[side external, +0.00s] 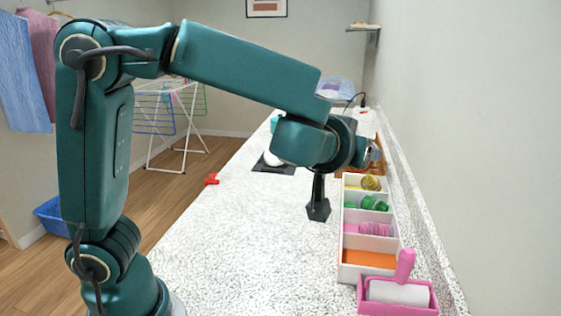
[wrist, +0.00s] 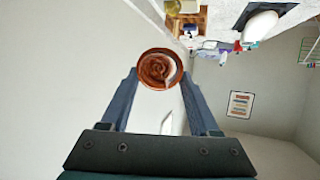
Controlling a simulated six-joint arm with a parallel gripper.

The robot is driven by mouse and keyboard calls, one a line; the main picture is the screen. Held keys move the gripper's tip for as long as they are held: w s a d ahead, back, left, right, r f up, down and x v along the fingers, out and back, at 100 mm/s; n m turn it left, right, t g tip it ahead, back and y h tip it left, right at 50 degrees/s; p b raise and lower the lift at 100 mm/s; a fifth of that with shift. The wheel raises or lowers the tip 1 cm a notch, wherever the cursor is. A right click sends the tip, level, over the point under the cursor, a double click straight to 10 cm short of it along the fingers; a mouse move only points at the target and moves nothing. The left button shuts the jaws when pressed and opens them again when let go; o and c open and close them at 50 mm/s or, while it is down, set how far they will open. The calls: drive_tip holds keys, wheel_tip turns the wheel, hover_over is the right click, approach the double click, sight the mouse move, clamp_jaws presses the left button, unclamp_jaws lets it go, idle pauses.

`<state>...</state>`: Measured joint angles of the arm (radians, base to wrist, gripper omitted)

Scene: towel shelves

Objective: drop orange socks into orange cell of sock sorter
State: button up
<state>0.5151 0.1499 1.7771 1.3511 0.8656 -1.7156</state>
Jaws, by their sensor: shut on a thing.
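The sock sorter (side external: 343,262) is a white box of cells in a row along the right of the counter. Its cells hold a yellow roll (side external: 371,183), a green roll (side external: 374,202) and a pink striped roll (side external: 376,229). The nearest, orange-floored cell (side external: 370,258) looks empty. In the side view my wrist is above the counter by the sorter's far end; the fingers and held bundle cannot be made out clearly there.
A pink tray (side external: 372,308) with a lint roller (side external: 400,290) stands against the sorter's near end. A wooden crate (side external: 377,168) is beyond the far end. The front counter is clear.

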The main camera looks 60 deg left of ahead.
drive_tip(key=w+d+f, duration=0.1)
drive_tip(key=d+f, duration=0.2)
drive_tip(key=f, duration=0.4)
drive_tip(key=w+d+f+m+h, duration=0.1)
drive_tip(key=d+f, duration=0.2)
drive_tip(key=f, duration=0.5)
drive_tip(key=shift+w+f+t+h, duration=0.2)
drive_tip(key=shift+w+t+h, duration=0.05)
drive_tip(key=shift+t+h, duration=0.05)
drive_tip(key=o, duration=1.4)
drive_tip(key=shift+o, duration=0.2)
drive_tip(key=v, duration=0.5)
drive_tip(key=shift+s, duration=0.1)
